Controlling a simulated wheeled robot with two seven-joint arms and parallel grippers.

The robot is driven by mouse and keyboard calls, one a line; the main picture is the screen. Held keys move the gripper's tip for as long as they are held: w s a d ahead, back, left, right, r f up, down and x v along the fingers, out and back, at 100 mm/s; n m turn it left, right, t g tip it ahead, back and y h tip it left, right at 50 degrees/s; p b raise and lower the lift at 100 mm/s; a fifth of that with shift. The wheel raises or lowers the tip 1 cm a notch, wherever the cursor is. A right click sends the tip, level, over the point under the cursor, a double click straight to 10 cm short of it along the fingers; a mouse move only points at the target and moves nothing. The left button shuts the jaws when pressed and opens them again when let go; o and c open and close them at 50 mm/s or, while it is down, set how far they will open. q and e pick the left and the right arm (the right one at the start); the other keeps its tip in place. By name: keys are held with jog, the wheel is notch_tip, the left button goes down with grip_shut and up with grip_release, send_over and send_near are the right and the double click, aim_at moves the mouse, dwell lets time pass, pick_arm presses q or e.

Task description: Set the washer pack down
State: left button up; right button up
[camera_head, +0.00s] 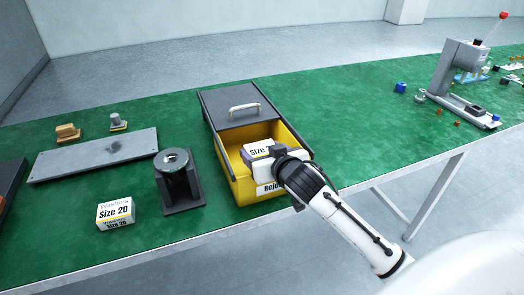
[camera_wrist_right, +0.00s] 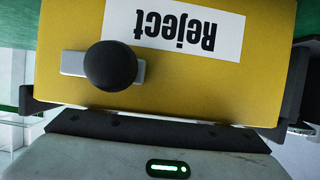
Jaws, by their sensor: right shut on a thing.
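A white washer pack (camera_head: 257,149) with a "Size" label shows in the head view at the opening of the yellow reject bin (camera_head: 236,170). My right gripper (camera_head: 277,153) comes in over the bin's front right side and is shut on this pack; its fingers partly hide the pack. I cannot tell whether the pack touches the bin floor. In the right wrist view the bin's yellow front (camera_wrist_right: 250,80) with its "Reject" label and dark knob fills the picture; the pack is hidden there. My left gripper is not in view.
A second washer pack (camera_head: 115,213), marked Size 20, sits on the green table left of a dark cylindrical stand (camera_head: 178,183). A grey plate (camera_head: 95,156) lies behind. The bin's grey lid (camera_head: 229,105) has a handle. A grey machine (camera_head: 462,75) stands far right.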

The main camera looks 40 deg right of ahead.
jog(key=shift+f, duration=0.5)
jog(key=o, duration=1.2)
jog(key=shift+s+f, duration=0.1)
jog(key=shift+f, duration=0.2)
jog(key=shift+a, duration=0.1)
jog(key=shift+r, duration=0.25)
jog(key=v, duration=0.6)
jog(key=r+v, duration=0.1)
jog(key=v, duration=0.5)
jog(key=shift+r+p, duration=0.15)
jog(key=shift+p, duration=0.25)
